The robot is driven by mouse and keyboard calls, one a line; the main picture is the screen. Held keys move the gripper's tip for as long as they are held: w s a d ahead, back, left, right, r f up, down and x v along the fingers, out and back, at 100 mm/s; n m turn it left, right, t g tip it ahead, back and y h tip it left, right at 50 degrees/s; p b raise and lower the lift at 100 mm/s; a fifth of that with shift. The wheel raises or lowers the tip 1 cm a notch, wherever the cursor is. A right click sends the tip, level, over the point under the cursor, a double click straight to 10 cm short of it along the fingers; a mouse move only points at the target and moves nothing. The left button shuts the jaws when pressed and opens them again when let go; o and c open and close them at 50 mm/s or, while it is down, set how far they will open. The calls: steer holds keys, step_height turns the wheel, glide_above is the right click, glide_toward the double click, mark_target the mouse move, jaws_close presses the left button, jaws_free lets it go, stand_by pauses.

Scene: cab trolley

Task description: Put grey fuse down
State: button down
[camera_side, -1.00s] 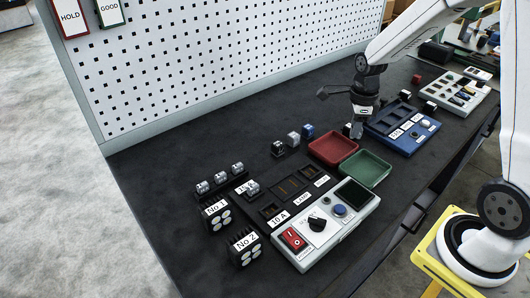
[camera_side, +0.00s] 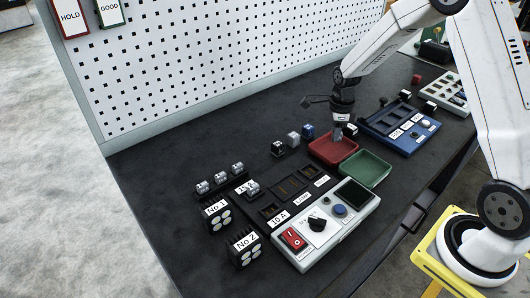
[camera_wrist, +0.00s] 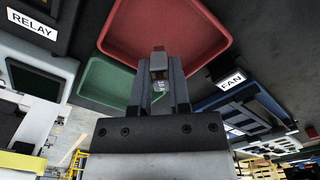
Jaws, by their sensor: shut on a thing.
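My gripper (camera_side: 338,132) hangs just above the red tray (camera_side: 322,152) in the side view, pointing down. In the wrist view my gripper (camera_wrist: 160,85) is shut on a small grey fuse (camera_wrist: 158,68) with a darker top, held between the fingertips. The red tray (camera_wrist: 165,30) fills the top of the wrist view behind it. The green tray (camera_wrist: 100,95) lies to the lower left there, and to the right of the red tray (camera_side: 366,170) in the side view. The fuse is too small to make out clearly in the side view.
A grey tester (camera_side: 318,238) with a red switch and knob stands at the front. Small blocks (camera_side: 293,139) stand left of the red tray. A blue panel (camera_side: 400,130) is to the right.

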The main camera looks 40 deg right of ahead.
steer(key=shift+f, duration=0.1)
steer(key=shift+w+f, duration=0.15)
steer(key=shift+f, duration=0.05)
steer(key=shift+w+d+f, duration=0.1)
steer(key=shift+f, duration=1.45)
steer(key=shift+f, duration=0.1)
steer(key=c, duration=0.6)
jaws_free()
step_height(320, 180, up, 12)
steer(key=shift+r, duration=0.15)
